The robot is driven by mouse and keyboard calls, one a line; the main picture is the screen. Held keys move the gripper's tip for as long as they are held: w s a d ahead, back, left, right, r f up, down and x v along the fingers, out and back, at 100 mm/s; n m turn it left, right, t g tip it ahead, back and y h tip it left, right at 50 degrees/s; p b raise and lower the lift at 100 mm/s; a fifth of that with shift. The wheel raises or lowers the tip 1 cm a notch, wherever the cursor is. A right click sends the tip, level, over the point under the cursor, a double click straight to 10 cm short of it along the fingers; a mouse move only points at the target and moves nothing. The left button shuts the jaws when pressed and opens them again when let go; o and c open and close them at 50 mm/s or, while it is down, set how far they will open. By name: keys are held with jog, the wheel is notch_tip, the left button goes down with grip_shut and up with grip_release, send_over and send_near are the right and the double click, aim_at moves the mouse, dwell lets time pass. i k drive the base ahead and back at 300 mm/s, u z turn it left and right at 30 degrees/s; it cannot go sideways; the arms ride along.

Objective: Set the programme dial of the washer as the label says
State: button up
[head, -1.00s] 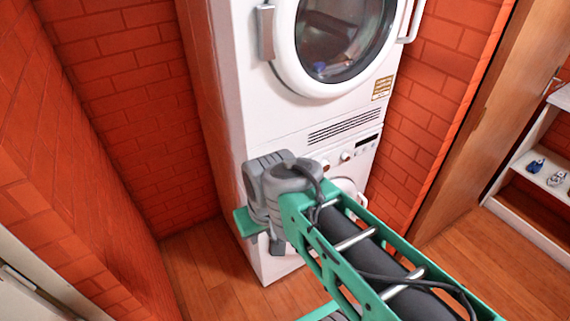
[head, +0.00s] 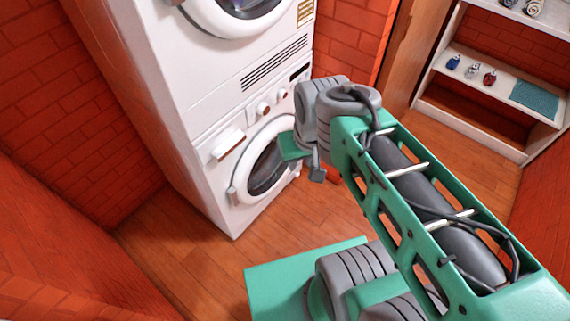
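The washer (head: 207,178) is the lower of two stacked white machines and stands left of my arm. Its round door (head: 270,165) is partly hidden by my wrist. Two small knobs sit on its panel: a left knob (head: 263,108) and a right knob (head: 281,94), beside a dark display (head: 299,72). Their settings are too small to read. A yellow-brown label (head: 305,12) is on the upper machine's front at the top edge; its text is unreadable. My gripper (head: 317,172) hangs in front of the washer's door, apart from the knobs; its fingers are not clear.
The upper machine (head: 165,60) stands on the washer. A detergent drawer (head: 228,143) is left of the knobs. A white shelf (head: 490,85) with small bottles and a teal cloth (head: 535,98) is at right. Wooden floor (head: 200,255) is clear in front; brick walls enclose the left.

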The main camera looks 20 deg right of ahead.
aim_at(264, 108)
jog(key=u, duration=3.85)
jog(key=k, duration=0.7)
jog(key=z, duration=1.65)
